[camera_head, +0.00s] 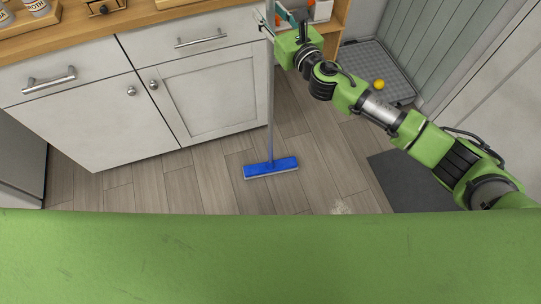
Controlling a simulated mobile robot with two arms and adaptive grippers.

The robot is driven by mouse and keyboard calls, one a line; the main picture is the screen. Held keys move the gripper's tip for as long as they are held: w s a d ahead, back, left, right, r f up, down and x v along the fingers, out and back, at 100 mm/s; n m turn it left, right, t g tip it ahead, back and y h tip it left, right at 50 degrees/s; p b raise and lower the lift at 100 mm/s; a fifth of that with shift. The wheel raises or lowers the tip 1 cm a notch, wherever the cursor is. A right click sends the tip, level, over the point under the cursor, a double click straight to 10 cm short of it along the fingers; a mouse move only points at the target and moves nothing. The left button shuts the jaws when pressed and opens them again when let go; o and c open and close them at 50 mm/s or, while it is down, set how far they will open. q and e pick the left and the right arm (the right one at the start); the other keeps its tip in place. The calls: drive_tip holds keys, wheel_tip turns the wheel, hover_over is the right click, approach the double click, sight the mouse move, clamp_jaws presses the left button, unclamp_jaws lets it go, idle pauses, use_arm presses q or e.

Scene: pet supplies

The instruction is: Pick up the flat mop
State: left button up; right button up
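The flat mop has a blue head (271,168) resting on the wooden floor in front of the white cabinet. Its thin grey pole (271,105) stands nearly upright and runs up to the top edge of the head view. My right gripper (267,24) is at the upper part of the pole, beside the counter's end. Its fingers are small and partly hidden, so I cannot tell whether they are closed around the pole. My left gripper is not in view.
The white cabinet (212,92) with a wooden counter (140,16) stands close to the left of the pole. A grey tray (360,60) with a yellow ball (379,84) lies at the back right. A dark mat (405,182) lies at right. The floor around the mop head is clear.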

clamp_jaws()
drive_tip(key=shift+w+r, duration=0.1)
drive_tip(key=shift+r, duration=0.1)
drive_tip(key=shift+r, duration=0.1)
